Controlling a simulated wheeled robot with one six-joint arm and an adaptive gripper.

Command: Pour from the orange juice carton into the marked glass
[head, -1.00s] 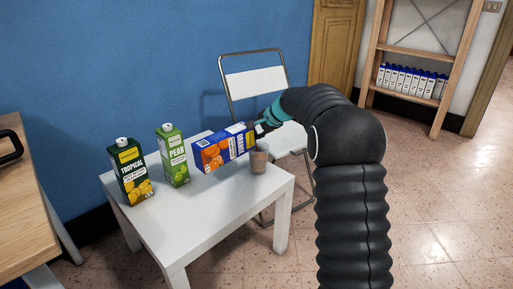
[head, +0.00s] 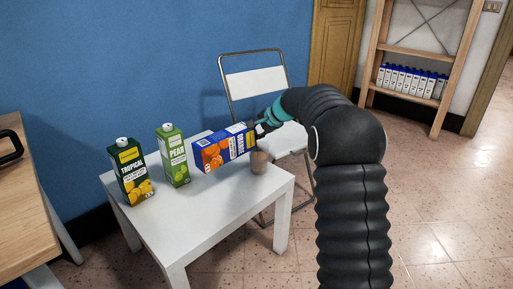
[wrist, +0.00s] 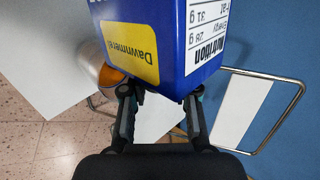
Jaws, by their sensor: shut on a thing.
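The orange juice carton (head: 222,151) is blue with orange pictures and lies tipped over almost level above the white table. It also fills the upper middle of the wrist view (wrist: 155,35). My gripper (head: 262,128) is shut on it near its yellow-label end; the fingers (wrist: 160,98) show at its lower edge in the wrist view. The glass (head: 259,163) stands upright on the table under that end. In the wrist view the glass (wrist: 106,74) is partly hidden by the carton and shows orange inside. The carton's spout and any stream are not clearly visible.
A green pear carton (head: 173,157) and a dark tropical carton (head: 128,173) stand on the white table (head: 205,215), left of the orange one. A white folding chair (head: 252,84) stands behind. The table's front part is clear.

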